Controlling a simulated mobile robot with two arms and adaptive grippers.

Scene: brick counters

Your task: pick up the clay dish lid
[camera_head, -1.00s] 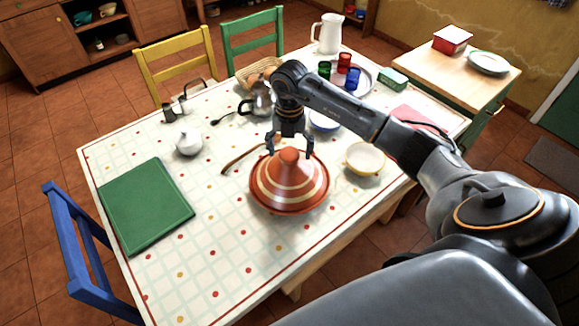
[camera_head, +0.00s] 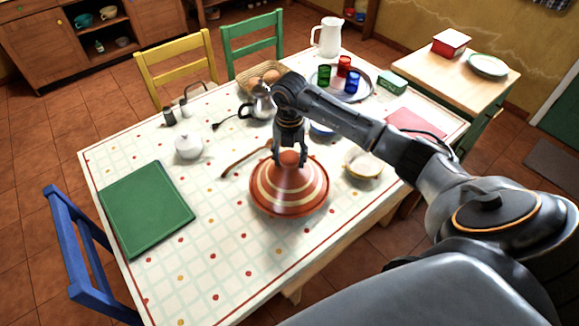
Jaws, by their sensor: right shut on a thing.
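The clay dish lid (camera_head: 289,188) is a reddish-orange cone with cream bands and a round knob at its top. It sits near the right front part of the table, on a base that is mostly hidden beneath it. My right gripper (camera_head: 290,158) comes down from above and is shut on the lid's knob, one finger on each side. The lid looks upright and level, and I see no gap under it. My left gripper is not in view.
A green board (camera_head: 147,208) lies at the left. A white sugar pot (camera_head: 189,146), a curved wooden utensil (camera_head: 245,160) and a yellow-rimmed bowl (camera_head: 363,163) stand around the lid. A tray with coloured cups (camera_head: 351,82) is behind my arm. The table's front middle is clear.

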